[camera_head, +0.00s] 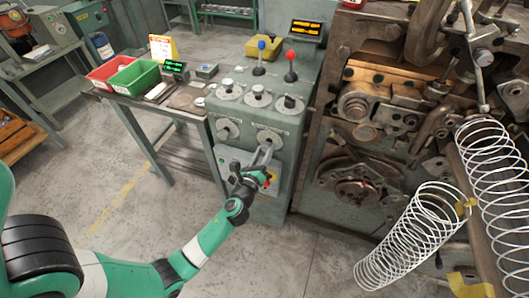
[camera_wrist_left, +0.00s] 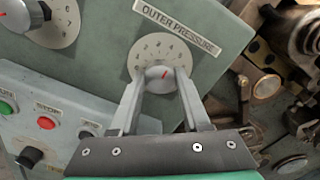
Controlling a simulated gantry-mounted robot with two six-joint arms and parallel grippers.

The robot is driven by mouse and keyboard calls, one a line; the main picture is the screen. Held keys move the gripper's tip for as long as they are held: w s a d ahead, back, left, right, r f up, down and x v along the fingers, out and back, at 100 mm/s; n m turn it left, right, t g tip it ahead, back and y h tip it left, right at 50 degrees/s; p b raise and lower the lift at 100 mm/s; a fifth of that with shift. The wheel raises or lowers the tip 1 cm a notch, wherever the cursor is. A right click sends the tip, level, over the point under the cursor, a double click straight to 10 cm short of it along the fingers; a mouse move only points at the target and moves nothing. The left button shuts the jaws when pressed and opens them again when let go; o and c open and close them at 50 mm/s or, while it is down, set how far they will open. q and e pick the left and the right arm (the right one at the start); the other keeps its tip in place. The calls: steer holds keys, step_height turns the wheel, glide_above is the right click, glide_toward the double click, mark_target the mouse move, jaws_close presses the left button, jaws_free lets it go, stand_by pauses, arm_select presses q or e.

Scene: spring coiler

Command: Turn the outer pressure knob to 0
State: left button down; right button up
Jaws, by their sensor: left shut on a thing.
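The outer pressure knob (camera_wrist_left: 158,78) is a small grey knob with a red mark, on a round white dial (camera_wrist_left: 160,48) under the label OUTER PRESSURE (camera_wrist_left: 178,25). The red mark points up and slightly right in the left wrist view; the exact number it meets is too small to read. My left gripper (camera_wrist_left: 159,84) is shut on the knob, one finger on each side. In the head view my left gripper (camera_head: 264,152) reaches the lower right dial (camera_head: 270,134) on the green cabinet's front. My right gripper is not in view.
Another dial (camera_head: 227,130) sits left of this one. Below is a grey button box with a green button (camera_wrist_left: 5,106), a red button (camera_wrist_left: 47,123) and a black knob (camera_wrist_left: 30,157). The coiling machine with large wire springs (camera_head: 410,240) stands to the right.

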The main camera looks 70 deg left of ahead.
arm_select(q)
steer(key=n+b, duration=0.2)
steer(key=n, duration=0.4)
steer(key=shift+f+n, duration=0.1)
steer(key=shift+n, duration=0.2)
steer(key=n+b, duration=0.2)
steer(key=n, duration=0.3)
steer(key=n+b, duration=0.3)
steer(key=n, duration=0.3)
steer(key=shift+n, duration=0.3)
steer(key=n+b, duration=0.1)
steer(key=n, duration=0.2)
steer(key=shift+n+b, duration=0.3)
steer(key=shift+b, duration=0.1)
steer(key=shift+n+b, duration=0.5)
steer(key=shift+n, duration=0.6)
steer(key=shift+c, duration=1.8)
jaws_free()
